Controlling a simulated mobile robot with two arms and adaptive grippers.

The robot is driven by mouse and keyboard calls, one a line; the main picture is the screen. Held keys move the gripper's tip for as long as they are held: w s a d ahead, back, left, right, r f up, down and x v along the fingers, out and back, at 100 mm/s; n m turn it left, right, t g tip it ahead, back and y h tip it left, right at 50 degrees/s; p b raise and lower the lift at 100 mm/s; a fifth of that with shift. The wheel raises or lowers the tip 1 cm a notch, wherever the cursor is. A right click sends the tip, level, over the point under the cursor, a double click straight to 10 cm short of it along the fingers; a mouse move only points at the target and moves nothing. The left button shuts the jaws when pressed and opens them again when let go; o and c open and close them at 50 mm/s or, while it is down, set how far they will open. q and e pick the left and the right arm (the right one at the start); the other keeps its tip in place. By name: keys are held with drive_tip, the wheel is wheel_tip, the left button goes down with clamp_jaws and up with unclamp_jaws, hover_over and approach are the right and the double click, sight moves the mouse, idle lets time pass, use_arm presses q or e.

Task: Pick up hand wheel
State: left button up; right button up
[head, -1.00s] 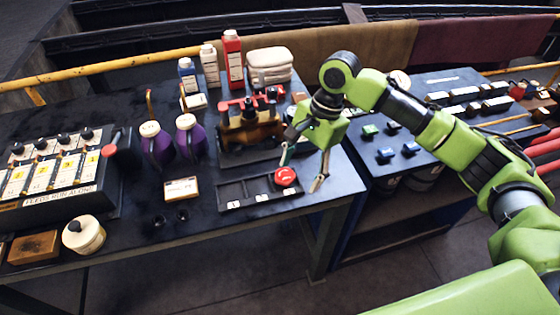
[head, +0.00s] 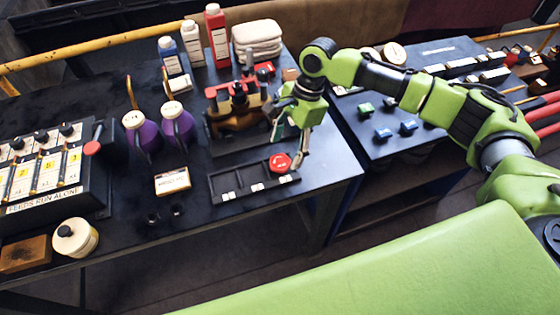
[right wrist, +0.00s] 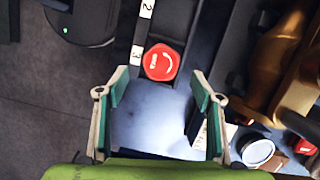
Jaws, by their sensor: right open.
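The hand wheel (head: 280,162) is a small red knob-like disc with a white curved arrow. It sits at the right end of a black slotted tray (head: 228,196) on the dark bench. In the right wrist view the wheel (right wrist: 162,62) is by the tray's label 3. My right gripper (head: 290,145) is open and empty, its fingers pointing down close to the wheel in the head view. In the right wrist view the wheel appears between and just beyond the fingertips (right wrist: 160,76). I cannot tell the height gap. My left gripper is not in view.
A brass and red fitting (head: 236,112) stands behind the tray. Two purple jugs (head: 142,136), a small labelled box (head: 172,181) and a lever panel (head: 48,172) are to the left. Bottles (head: 217,36) and folded cloths (head: 257,40) are at the back. A second bench (head: 440,50) is right.

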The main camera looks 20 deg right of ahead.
sight(280, 161)
drive_tip(key=p+x, duration=0.1)
drive_tip(key=x, duration=0.2)
drive_tip(key=shift+a+f, duration=0.25)
drive_tip(key=shift+a, duration=0.05)
drive_tip(key=shift+f, duration=0.4)
drive_tip(key=shift+c, duration=0.4)
drive_tip(key=c, duration=1.3)
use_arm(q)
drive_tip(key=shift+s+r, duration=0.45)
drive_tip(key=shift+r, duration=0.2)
use_arm(e)
drive_tip(key=shift+a, duration=0.1)
drive_tip(key=shift+c, duration=0.3)
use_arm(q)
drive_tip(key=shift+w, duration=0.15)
